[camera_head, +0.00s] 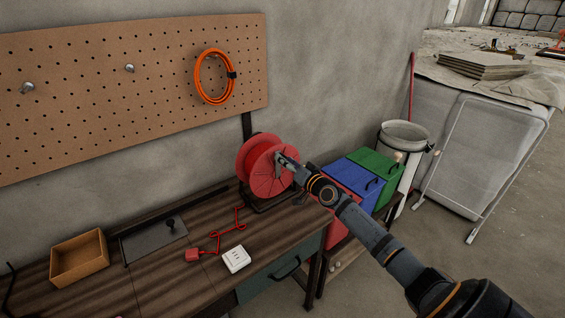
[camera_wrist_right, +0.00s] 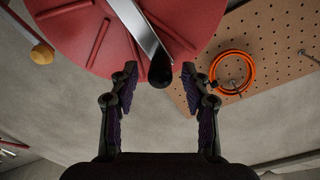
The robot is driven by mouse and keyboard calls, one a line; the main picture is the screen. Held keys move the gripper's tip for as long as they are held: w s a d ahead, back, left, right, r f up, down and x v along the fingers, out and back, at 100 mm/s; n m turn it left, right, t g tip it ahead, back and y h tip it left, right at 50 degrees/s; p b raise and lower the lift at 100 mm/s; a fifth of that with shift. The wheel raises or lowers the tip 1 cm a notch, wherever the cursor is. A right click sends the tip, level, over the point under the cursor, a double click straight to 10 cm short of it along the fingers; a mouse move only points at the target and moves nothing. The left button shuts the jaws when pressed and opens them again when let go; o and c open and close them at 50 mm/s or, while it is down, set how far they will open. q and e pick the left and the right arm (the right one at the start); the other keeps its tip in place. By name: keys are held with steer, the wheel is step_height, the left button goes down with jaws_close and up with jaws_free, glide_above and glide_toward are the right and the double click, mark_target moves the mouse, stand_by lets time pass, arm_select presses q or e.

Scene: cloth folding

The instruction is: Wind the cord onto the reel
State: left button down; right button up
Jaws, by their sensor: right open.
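The red reel (camera_head: 264,168) stands on a dark frame at the right end of the workbench. It also fills the top of the right wrist view (camera_wrist_right: 85,35), with a metal crank arm ending in a dark knob (camera_wrist_right: 160,74). My right gripper (camera_head: 283,157) is at the reel's face. In the wrist view its open fingers (camera_wrist_right: 158,78) stand on either side of the knob, with gaps showing. The red cord (camera_head: 228,226) lies in loose bends on the bench, between a red plug (camera_head: 192,254) and the reel side. My left gripper is not in view.
A white socket block (camera_head: 237,259) lies near the cord. A wooden box (camera_head: 79,258) and a grey plate (camera_head: 154,238) are to the left. An orange coil (camera_head: 214,77) hangs on the pegboard (camera_head: 110,80). Blue (camera_head: 352,182) and green (camera_head: 375,172) bins stand right of the bench.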

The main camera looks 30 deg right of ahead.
steer(key=shift+w, duration=1.2)
jaws_close()
